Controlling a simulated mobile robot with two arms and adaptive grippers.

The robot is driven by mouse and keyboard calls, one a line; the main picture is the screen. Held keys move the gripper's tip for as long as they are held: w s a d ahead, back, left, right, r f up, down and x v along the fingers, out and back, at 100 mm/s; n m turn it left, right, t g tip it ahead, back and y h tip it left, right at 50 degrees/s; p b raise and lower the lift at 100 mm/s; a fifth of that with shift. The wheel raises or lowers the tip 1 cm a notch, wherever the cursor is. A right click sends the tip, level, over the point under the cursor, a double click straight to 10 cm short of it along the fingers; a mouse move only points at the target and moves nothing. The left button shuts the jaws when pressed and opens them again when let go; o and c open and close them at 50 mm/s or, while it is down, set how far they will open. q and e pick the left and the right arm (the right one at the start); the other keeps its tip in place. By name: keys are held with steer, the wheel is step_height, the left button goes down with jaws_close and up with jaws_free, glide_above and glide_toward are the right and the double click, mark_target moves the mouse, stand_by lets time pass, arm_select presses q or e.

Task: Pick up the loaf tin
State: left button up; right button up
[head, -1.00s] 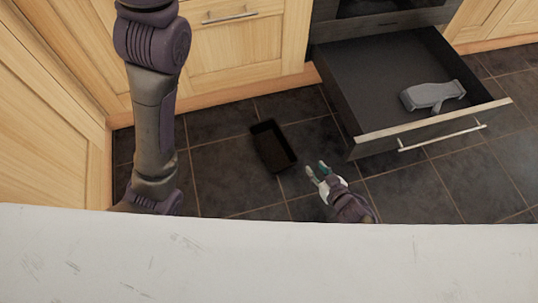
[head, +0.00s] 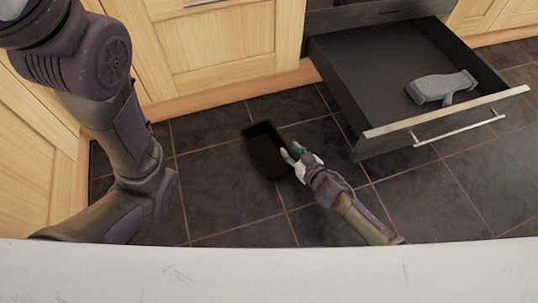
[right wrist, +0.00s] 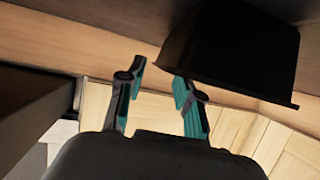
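The loaf tin (head: 264,150) is a black, open, oblong tin on the dark tiled floor, near the foot of the wooden cabinets. My right gripper (head: 291,150) is open and low, at the tin's right side in the head view. In the right wrist view, the tin (right wrist: 235,50) fills the upper right. The two teal-padded fingers (right wrist: 158,80) are spread with nothing between them, and the right-hand finger overlaps the tin's near corner. I cannot tell whether it touches. My left gripper is not in view.
A dark drawer (head: 380,84) stands pulled out to the right, with a grey object (head: 440,88) lying in it. Its front edge reaches over the floor near my right arm. Wooden cabinets (head: 222,50) close off the back. Tiled floor (head: 228,198) is clear around the tin.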

mark_target(284, 145)
steer(key=b+x, duration=0.3)
steer(key=x, duration=0.1)
steer(key=shift+s+a, duration=0.15)
steer(key=shift+s, duration=0.05)
steer(key=shift+w+a+f+b, duration=0.15)
steer(key=shift+w+a+b, duration=0.1)
steer(key=shift+w+b, duration=0.15)
jaws_close()
